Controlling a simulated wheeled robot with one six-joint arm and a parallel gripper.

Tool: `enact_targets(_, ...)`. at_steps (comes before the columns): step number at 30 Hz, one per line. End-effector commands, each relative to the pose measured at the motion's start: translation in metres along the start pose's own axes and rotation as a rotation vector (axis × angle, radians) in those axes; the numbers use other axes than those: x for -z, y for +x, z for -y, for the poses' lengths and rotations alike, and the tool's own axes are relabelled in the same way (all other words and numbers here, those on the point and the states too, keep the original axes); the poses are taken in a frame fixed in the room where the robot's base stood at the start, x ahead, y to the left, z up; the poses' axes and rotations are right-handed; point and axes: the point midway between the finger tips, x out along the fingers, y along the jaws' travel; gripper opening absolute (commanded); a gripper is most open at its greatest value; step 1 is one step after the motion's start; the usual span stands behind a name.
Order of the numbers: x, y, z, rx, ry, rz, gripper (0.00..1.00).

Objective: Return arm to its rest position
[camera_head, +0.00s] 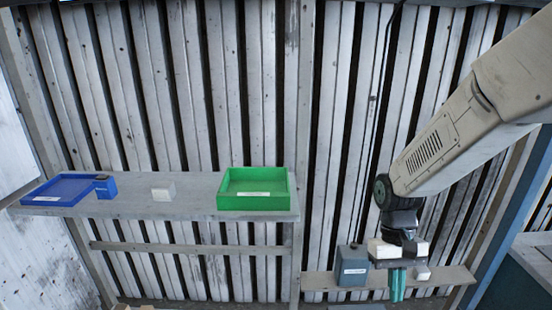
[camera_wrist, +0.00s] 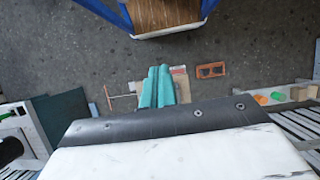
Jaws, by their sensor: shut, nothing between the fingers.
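My arm (camera_head: 450,125) reaches in from the upper right of the head view and bends down at the wrist. My gripper (camera_head: 397,294) points downward in front of the low right shelf, with its two teal fingers together and nothing between them. In the wrist view my gripper (camera_wrist: 158,70) also shows its teal fingers side by side and closed, above the dark floor. The pale gripper body hides part of the low shelf behind it.
The left shelf (camera_head: 120,207) holds a blue tray (camera_head: 40,200), a small blue box (camera_head: 106,189), a white block (camera_head: 163,192) and a green tray (camera_head: 253,203). A grey-blue box (camera_head: 352,268) stands left of my gripper on the low shelf (camera_head: 450,277). A slatted wall stands behind.

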Motion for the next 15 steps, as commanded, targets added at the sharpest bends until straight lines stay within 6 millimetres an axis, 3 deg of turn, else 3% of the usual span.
enact_targets(1, -0.018, -0.013, -0.001, 0.001, 0.001, -0.025, 0.0)
enact_targets(6, -0.073, -0.043, -0.003, 0.003, 0.005, -0.09, 0.0)
enact_targets(15, -0.158, -0.07, -0.006, 0.006, 0.015, -0.268, 0.0)
